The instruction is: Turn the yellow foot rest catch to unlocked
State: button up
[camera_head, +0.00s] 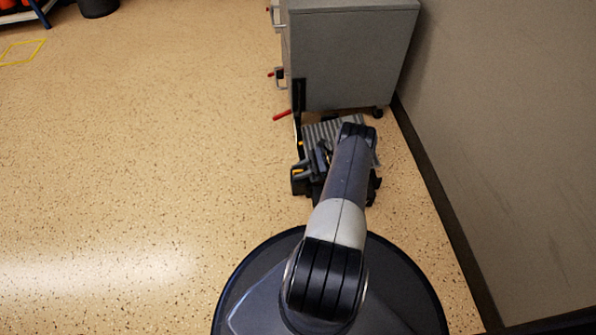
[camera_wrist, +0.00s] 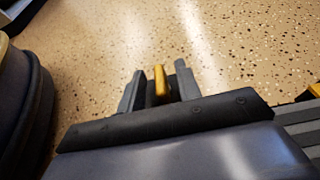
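The yellow catch (camera_wrist: 161,84) stands up between the two grey fingers of my gripper (camera_wrist: 160,88) in the wrist view. The fingers are apart, one on each side of it, and narrow gaps seem to show, so I cannot make out firm contact. The catch's lower part is hidden behind the dark gripper body. In the head view, a small yellow part (camera_head: 298,171) shows at the left side of the foot rest. The grey ridged foot rest (camera_head: 322,131) lies on the floor, partly covered by my arm; its ridges also show in the wrist view (camera_wrist: 300,124).
A grey cabinet (camera_head: 350,60) on castors stands just behind the foot rest, with red-tipped handles on its left side. A wall (camera_head: 500,130) runs along the right. The speckled floor (camera_head: 130,150) to the left is clear. A dark bin (camera_head: 98,6) stands far back.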

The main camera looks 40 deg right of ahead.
jog(key=v, duration=1)
jog(key=x, duration=1.1)
jog(key=shift+s+d, duration=0.1)
